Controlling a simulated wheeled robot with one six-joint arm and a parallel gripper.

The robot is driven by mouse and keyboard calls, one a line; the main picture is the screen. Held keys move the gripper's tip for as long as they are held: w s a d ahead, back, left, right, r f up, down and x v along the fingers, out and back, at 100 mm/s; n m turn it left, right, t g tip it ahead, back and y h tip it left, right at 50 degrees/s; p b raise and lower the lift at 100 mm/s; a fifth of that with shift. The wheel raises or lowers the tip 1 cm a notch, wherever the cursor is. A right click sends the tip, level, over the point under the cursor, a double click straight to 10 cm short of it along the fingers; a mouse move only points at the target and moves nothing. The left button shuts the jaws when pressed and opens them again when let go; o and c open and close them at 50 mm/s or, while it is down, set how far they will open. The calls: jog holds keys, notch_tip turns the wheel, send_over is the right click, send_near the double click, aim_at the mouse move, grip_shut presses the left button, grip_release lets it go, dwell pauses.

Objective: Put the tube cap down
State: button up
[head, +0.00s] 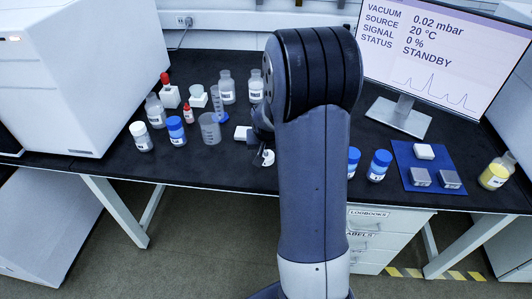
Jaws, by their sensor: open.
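My gripper (262,150) shows only in part at the left side of my arm, low over the black bench top. It is open. A small white round piece (268,158) shows right beside it; I cannot tell whether this is the tube cap or whether it touches the jaws. A white block (243,132) sits just left of the gripper. My arm hides whatever lies to the right of it. No other thing can be told surely as the tube cap.
Several bottles, including a blue-capped one (176,131), and a beaker (210,128) stand left of the gripper. More blue-capped bottles (379,165) stand right of my arm, near a blue mat (436,182) and a monitor (440,60). The bench's front edge is close.

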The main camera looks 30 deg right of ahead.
jog(key=v, duration=0.8)
